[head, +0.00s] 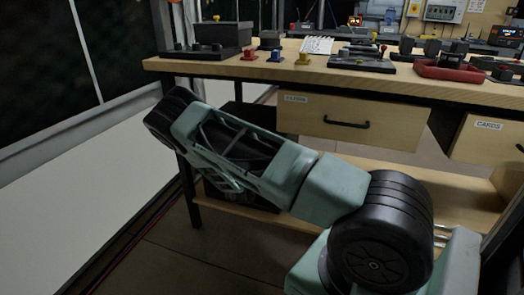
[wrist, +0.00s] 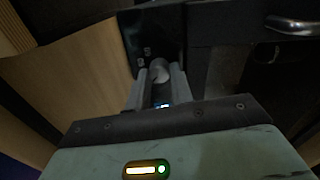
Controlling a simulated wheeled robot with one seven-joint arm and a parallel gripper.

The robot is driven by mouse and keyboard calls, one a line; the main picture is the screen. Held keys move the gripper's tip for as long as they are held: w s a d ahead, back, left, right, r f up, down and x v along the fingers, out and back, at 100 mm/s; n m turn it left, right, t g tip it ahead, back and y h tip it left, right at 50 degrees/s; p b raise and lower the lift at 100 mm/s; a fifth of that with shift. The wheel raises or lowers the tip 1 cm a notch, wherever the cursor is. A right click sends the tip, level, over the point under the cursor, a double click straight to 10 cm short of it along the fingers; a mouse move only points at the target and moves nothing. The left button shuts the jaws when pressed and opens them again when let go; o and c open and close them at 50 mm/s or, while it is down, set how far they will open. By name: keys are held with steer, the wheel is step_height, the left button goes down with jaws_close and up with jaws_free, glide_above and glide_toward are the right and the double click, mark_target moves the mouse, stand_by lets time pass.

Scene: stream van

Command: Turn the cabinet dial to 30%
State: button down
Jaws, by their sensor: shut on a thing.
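In the wrist view the cabinet dial (wrist: 158,70) is a small rounded grey knob on a dark panel (wrist: 150,30). My gripper (wrist: 160,78) has one finger on each side of the knob and is shut on it. Small pale marks show on the panel left of the knob, too small to read, so the dial's setting cannot be told. A small blue light shows between the fingers. In the head view my arm reaches to the left, in front of the workbench, and the dial and my fingers are hidden.
The workbench (head: 215,62) holds trays, tools and a red tray (head: 452,71). Below it are a drawer with a black handle (head: 346,123) and a drawer labelled CARDS (head: 488,125). A metal handle (wrist: 290,24) is right of the dial. Wooden boards stand left of it.

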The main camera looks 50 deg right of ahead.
steer(key=shift+s+f+n+p, duration=0.1)
steer(key=shift+n+p, duration=0.25)
steer(key=shift+n, duration=1.75)
steer(key=c, duration=1.2)
jaws_free()
steer(key=shift+c, duration=0.2)
steer(key=shift+a, duration=0.1)
steer(key=r+p+v, duration=0.1)
steer(key=p+v, duration=0.1)
steer(key=v, duration=1.5)
steer(key=shift+s+f, duration=0.25)
steer(key=shift+a, duration=0.1)
